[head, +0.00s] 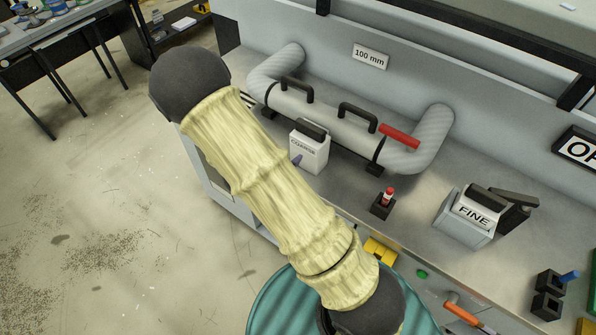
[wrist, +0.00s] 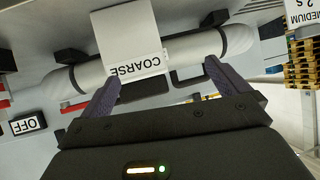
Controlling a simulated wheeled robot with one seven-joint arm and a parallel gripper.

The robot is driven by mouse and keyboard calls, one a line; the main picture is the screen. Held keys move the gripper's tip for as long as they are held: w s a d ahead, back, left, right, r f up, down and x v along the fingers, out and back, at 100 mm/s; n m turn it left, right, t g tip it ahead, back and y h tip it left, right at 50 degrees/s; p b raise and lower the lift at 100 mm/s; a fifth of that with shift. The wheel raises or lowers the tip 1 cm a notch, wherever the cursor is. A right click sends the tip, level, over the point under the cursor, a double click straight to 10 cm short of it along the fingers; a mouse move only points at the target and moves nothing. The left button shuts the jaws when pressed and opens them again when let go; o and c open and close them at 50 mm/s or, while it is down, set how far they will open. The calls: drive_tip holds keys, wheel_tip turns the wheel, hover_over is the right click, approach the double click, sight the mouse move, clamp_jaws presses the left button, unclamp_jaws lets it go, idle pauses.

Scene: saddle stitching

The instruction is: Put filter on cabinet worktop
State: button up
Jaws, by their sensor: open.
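A white filter labelled COARSE (head: 309,152), with a black top handle, appears upright at the worktop's front edge, before the pipe. Its base is partly hidden by my arm, so I cannot tell if it touches the metal worktop (head: 345,185). In the wrist view the filter (wrist: 130,40) shows beyond and partly between my fingers, nearer the left one. My gripper (wrist: 162,76) is open, its purple fingers apart; one fingertip shows beside the filter in the head view. A second filter, labelled FINE (head: 474,214), sits at the right of the worktop in a grey housing with a black lid.
A grey pipe (head: 325,122) with black handles and a red lever (head: 399,136) runs along the back under a 100 mm sign (head: 370,57). A red-topped switch (head: 387,198) stands mid-worktop. Bare worktop lies between switch and FINE housing. A MEDIUM sign (wrist: 300,16) shows in the wrist view.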

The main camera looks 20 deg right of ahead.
drive_tip(key=s+r+n+g+y, duration=0.3)
drive_tip(key=s+r, duration=0.3)
drive_tip(key=s, duration=0.3)
drive_tip(key=s+r+n+g+y, duration=0.2)
drive_tip(key=s+r+n+y, duration=0.3)
drive_tip(key=s, duration=0.4)
drive_tip(key=shift+r+n+g, duration=0.4)
drive_tip(key=shift+r+n, duration=0.3)
drive_tip(key=shift+n, duration=0.1)
drive_tip(key=shift+a, duration=0.1)
